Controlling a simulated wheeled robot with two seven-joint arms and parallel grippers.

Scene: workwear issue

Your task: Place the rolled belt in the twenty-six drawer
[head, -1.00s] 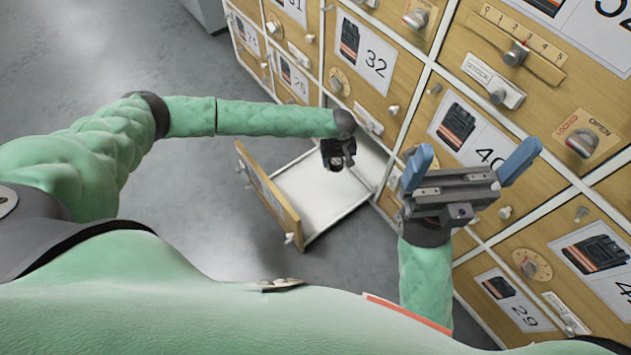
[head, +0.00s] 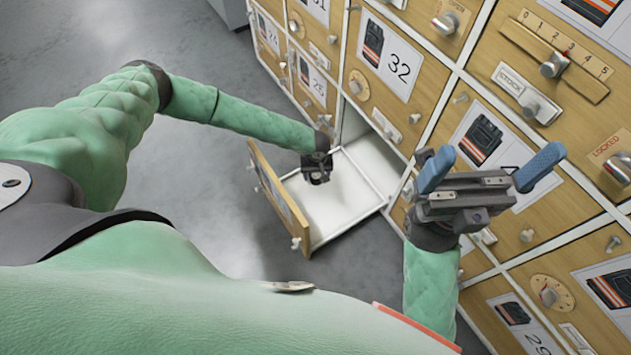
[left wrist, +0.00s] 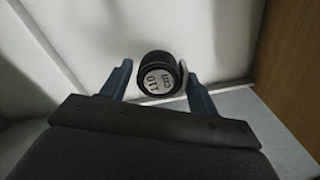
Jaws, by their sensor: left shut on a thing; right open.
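The black rolled belt (left wrist: 160,76), with a pale printed label on its end, sits between the two blue fingers of my left gripper (left wrist: 157,92) in the left wrist view. My left gripper is shut on it. In the head view my left gripper (head: 317,174) is over the open drawer (head: 352,205), near its wooden front, and the belt is hidden. The drawer has a white interior that looks empty. Its number is not readable. My right gripper (head: 489,168) is open and empty, in front of the cabinet to the right of the drawer.
The wooden drawer cabinet (head: 400,25) fills the right side, with drawers marked 32, 31 and others, knobs, dials and latches. In the left wrist view a white drawer wall (left wrist: 60,60) and a wooden panel (left wrist: 290,75) are close by. Grey floor (head: 215,225) lies left of the drawer.

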